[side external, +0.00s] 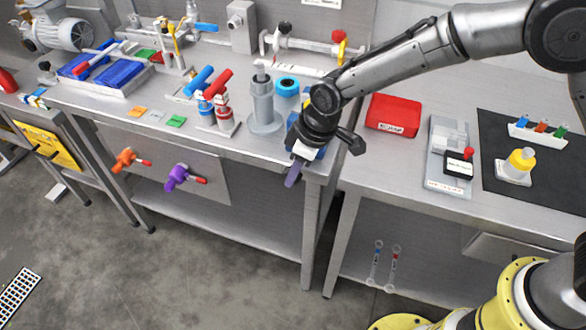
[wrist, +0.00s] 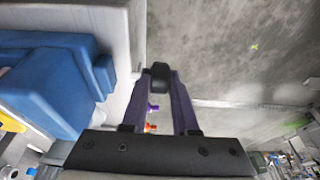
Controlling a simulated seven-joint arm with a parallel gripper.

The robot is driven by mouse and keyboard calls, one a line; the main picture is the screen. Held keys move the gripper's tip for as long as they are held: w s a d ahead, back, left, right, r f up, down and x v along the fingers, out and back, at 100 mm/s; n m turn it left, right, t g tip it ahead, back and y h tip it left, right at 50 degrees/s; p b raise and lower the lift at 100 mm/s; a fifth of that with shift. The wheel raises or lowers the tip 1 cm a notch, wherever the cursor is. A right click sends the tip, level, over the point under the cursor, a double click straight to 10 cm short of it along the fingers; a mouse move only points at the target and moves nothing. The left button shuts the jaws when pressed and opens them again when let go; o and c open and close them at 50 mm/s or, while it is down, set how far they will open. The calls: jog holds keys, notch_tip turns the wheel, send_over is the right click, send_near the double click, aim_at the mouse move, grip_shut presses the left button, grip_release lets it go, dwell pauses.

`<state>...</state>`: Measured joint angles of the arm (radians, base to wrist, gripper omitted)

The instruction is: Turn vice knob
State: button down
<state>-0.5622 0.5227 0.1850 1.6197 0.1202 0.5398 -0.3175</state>
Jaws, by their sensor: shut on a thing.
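The vice is a blue block at the table's front corner, mostly hidden behind my gripper (side external: 292,176) in the side view. In the wrist view its blue body (wrist: 45,85) fills the left side, with a small blue stub pointing right. A black knob (wrist: 160,72) sits between the purple fingertips of my gripper (wrist: 160,80), which is shut on it. Any link between knob and vice does not show. In the side view the fingers point down past the table edge, and the knob cannot be made out.
A grey cylinder stand (side external: 263,105) and a blue tape roll (side external: 286,86) stand behind my gripper. A red box (side external: 393,115) sits on the right table. Orange (side external: 127,158) and purple (side external: 177,177) valves hang on the front panel to the left. The floor below is open.

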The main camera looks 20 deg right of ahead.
jog(key=shift+d+t+y, duration=0.1)
jog(key=shift+t+y, duration=0.4)
jog(key=shift+t+y, duration=0.7)
dwell(0.3)
jog(key=c, duration=0.7)
grip_release()
jog(key=shift+s, duration=0.1)
jog(key=shift+d, duration=0.1)
jog(key=v, duration=1.3)
jog(key=shift+s+d+r, duration=0.1)
jog(key=shift+s+r, duration=0.05)
jog(key=shift+r, duration=0.2)
